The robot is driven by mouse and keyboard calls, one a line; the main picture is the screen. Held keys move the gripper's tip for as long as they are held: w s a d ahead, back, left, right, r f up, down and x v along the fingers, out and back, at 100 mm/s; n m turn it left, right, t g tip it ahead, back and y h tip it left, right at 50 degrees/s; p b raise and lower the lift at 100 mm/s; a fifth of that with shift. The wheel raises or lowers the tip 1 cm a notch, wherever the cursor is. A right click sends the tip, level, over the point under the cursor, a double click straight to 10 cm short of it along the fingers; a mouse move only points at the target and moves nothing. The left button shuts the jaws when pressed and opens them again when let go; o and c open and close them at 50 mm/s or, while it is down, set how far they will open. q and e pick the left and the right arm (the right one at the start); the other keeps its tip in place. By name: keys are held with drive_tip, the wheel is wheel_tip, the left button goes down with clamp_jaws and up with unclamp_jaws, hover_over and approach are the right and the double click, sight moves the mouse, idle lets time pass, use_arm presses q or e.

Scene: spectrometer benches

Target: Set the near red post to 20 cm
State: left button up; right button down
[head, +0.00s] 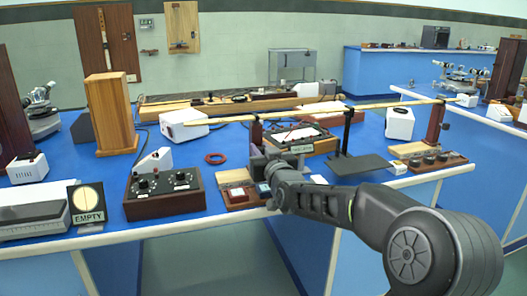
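A dark red post (256,134) stands just behind my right gripper (262,160), under a long thin wooden rail (300,115). The gripper hides the lower part of this post. A second dark red post (436,122) stands further right, near the rail's other end. My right arm comes in from the right, and its gripper is over the small wooden base (236,178) at the bench's front. I cannot tell whether the fingers touch the post or are closed. No height scale is readable. My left gripper is not in view.
A control box with knobs (165,194) and a sign reading EMPTY (87,206) stand to the left. A black stand (346,130) on a flat dark base supports the rail's middle. A knobbed block (430,161) sits at right.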

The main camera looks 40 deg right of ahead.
drive_tip(key=c, duration=1.2)
unclamp_jaws()
drive_tip(key=shift+d, duration=0.15)
drive_tip(key=shift+c, duration=0.2)
drive_tip(key=shift+s, duration=0.2)
drive_tip(key=v, duration=0.7)
drive_tip(key=shift+s, duration=0.25)
